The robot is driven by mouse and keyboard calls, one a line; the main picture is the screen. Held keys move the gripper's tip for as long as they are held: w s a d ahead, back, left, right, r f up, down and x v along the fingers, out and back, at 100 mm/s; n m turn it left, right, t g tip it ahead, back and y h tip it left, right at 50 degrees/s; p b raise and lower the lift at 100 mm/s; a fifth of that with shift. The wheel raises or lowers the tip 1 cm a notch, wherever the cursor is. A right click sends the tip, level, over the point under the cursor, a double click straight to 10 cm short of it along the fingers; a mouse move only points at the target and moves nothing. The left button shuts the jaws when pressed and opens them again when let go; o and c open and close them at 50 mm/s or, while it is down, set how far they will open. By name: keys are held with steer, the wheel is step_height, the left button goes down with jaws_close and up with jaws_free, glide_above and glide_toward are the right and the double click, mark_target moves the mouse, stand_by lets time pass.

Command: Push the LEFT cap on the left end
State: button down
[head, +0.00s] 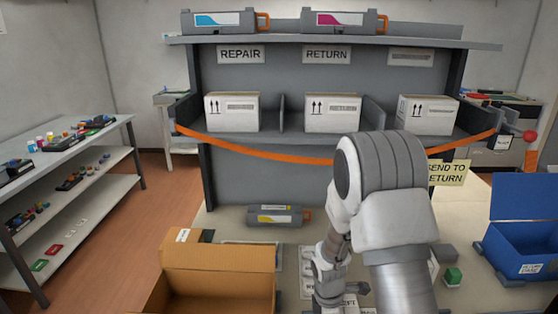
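A grey toner cartridge (275,215) with a yellow and white label lies on the workbench (222,226) near the shelf's foot. Its right end has an orange part; no separate cap can be made out on its left end. My gripper (328,292) points down at the bench's front middle, right of and nearer than the cartridge, apart from it. It is small and partly covered by my arm, so its finger opening is unclear. White labelled cards (349,301) lie around it, one ending in "FT". I cannot identify the left cap.
An open cardboard box (218,254) stands front left and a blue bin (522,238) at right. A green-topped block (453,275) sits right of my arm. An orange strap (255,151) hangs across the shelf (230,175), which holds white boxes and two upper cartridges.

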steer(key=shift+d, duration=0.45)
stand_by(0.3)
steer(key=shift+a+b, duration=0.3)
steer(key=shift+a, duration=1.7)
step_height(320, 180, up, 8)
steer(key=p, duration=0.5)
steer(key=shift+p, duration=0.35)
